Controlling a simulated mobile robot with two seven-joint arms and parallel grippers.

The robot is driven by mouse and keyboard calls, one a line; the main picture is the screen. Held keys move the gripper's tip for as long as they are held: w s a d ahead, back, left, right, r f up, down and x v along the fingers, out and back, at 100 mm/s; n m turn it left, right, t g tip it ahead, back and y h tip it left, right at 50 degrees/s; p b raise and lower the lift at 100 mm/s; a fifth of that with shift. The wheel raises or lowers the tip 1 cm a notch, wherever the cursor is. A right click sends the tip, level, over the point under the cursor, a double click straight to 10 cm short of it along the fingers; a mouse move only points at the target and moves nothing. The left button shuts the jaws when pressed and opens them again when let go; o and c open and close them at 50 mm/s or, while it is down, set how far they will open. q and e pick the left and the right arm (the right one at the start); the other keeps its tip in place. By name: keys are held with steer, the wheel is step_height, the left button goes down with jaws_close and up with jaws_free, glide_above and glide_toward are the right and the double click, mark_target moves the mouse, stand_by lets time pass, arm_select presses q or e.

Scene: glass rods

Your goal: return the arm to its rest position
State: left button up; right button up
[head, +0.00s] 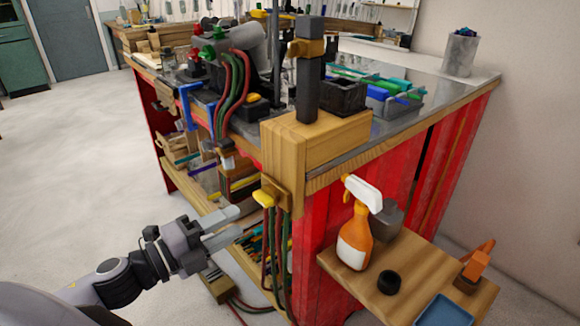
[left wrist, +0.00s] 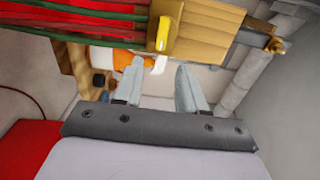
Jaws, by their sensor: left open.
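My left gripper (head: 222,227) shows in the head view at the lower left, its arm coming in from the bottom left. Its two pale fingers are apart with nothing between them. It is in front of the red workbench's near corner, below the bench top and clear of it. In the left wrist view the same gripper (left wrist: 160,86) is open and empty. Beyond its fingers show a wooden block with a yellow part (left wrist: 161,33) and red and green hoses (left wrist: 60,22). My right gripper is not in view.
The workbench top (head: 440,98) carries a wooden block (head: 318,140), hoses and coloured trays. A side shelf (head: 420,262) holds an orange spray bottle (head: 354,243), a black ring (head: 389,282) and a blue tray (head: 444,312). Hoses hang at the bench corner. The floor (head: 70,165) at left is clear.

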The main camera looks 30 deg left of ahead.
arm_select(q)
steer(key=s+d+f+n+g+y, duration=0.1)
steer(key=s+d+f+n+g, duration=0.1)
steer(key=f+n, duration=0.4)
steer(key=s+d+f+n+g+y, duration=0.2)
steer(key=s+d+f+n, duration=0.2)
steer(key=f+n, duration=0.3)
steer(key=s+d+f+n+g+y, duration=0.1)
steer(key=s+d+f+n+g, duration=0.1)
steer(key=s+d+f+n, duration=0.2)
step_height(320, 180, down, 8)
steer(key=n, duration=0.3)
steer(key=shift+d+y, duration=0.4)
steer(key=shift+w, duration=0.1)
